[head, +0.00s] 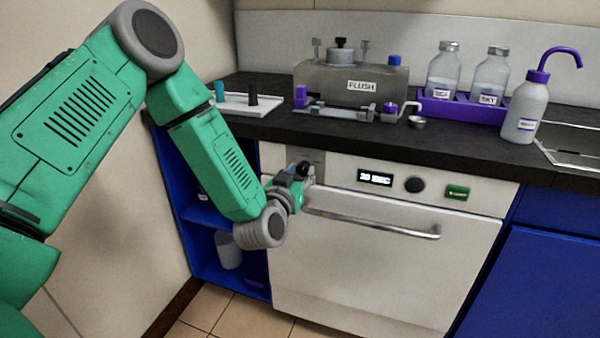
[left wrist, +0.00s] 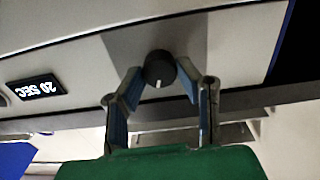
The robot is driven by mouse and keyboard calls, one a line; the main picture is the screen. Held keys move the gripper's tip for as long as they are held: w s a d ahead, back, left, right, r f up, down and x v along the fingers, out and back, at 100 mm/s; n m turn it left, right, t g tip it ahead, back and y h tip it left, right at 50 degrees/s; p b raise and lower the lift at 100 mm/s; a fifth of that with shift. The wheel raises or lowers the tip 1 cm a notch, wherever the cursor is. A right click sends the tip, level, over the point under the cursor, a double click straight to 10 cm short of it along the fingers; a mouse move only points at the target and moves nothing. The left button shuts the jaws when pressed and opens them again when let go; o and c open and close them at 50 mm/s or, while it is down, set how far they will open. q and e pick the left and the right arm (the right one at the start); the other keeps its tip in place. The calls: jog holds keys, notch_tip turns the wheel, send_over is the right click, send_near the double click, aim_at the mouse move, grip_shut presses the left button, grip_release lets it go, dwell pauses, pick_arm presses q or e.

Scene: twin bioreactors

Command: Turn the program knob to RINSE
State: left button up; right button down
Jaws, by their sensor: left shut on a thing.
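My left gripper (head: 298,178) is at the left end of the white machine's front panel (head: 340,168). Its two blue-padded fingers, seen in the left wrist view (left wrist: 160,82), are shut on a round black knob (left wrist: 159,66), one on each side. The knob's white pointer mark points down in that view, where the panel appears upside down. In the head view the knob (head: 303,168) is partly hidden by the gripper. I cannot read any program labels around it. My right gripper is not in view.
A display (head: 375,179) reads 20 SEC, with a second dark knob (head: 414,185) and a green button (head: 457,192) to its right. The door handle (head: 385,226) runs below the panel. The FLUSH unit (head: 340,85) and bottles (head: 490,75) stand on the dark counter above.

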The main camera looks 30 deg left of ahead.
pick_arm(q)
jog(key=shift+a+n, duration=0.1)
jog(key=shift+n, duration=1.1)
jog(key=shift+d+n, duration=0.2)
jog(key=shift+n, duration=0.3)
jog(key=shift+a, duration=0.1)
jog(key=o, duration=1.1)
jog(key=shift+f, duration=0.1)
jog(key=v, duration=1.2)
